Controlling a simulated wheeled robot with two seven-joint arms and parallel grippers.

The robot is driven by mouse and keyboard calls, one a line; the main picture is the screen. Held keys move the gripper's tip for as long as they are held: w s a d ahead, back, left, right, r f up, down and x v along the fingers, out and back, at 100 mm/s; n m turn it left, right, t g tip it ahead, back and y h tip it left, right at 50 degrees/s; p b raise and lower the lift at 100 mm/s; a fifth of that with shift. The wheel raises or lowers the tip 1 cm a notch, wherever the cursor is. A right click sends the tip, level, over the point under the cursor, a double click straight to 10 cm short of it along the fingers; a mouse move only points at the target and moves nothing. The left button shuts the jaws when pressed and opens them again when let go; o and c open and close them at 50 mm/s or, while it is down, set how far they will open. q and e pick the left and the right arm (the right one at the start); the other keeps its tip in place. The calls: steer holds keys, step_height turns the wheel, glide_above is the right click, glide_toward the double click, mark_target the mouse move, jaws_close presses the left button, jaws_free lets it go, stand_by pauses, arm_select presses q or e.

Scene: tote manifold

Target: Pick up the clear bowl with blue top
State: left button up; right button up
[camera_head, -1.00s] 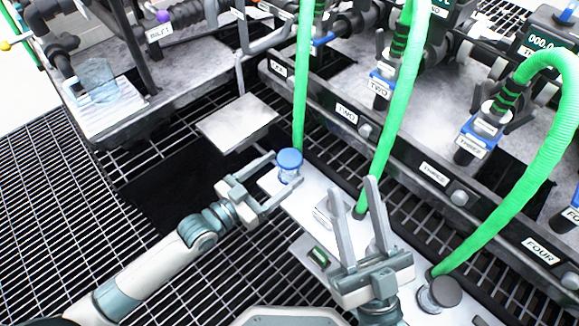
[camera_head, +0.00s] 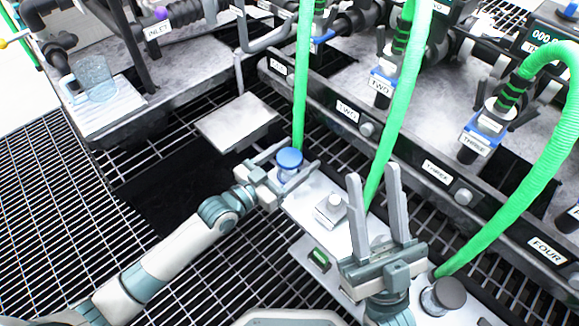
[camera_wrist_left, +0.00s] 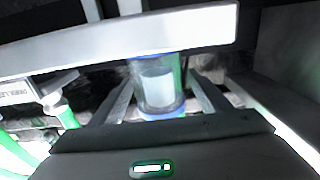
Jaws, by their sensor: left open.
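The clear bowl with blue top (camera_head: 289,160) is a small clear container with a round blue lid. It stands upright at the far left end of the white shelf. My left gripper (camera_head: 301,155) is open, with one finger on each side of the container. In the left wrist view the container (camera_wrist_left: 158,90) shows between the two spread fingers, with a pale label or content inside; contact cannot be told. My right gripper (camera_head: 373,171) is open and empty, pointing up over the shelf to the right.
Green hoses (camera_head: 301,75) rise beside the container and further right. A small white block with a knob (camera_head: 331,208) and a dark-capped container (camera_head: 443,296) sit on the shelf (camera_head: 302,206). A grey plate (camera_head: 236,122) lies behind left. A clear beaker (camera_head: 95,78) stands far left.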

arm_select(q)
steer(key=shift+x, duration=0.95)
steer(key=c, duration=1.2)
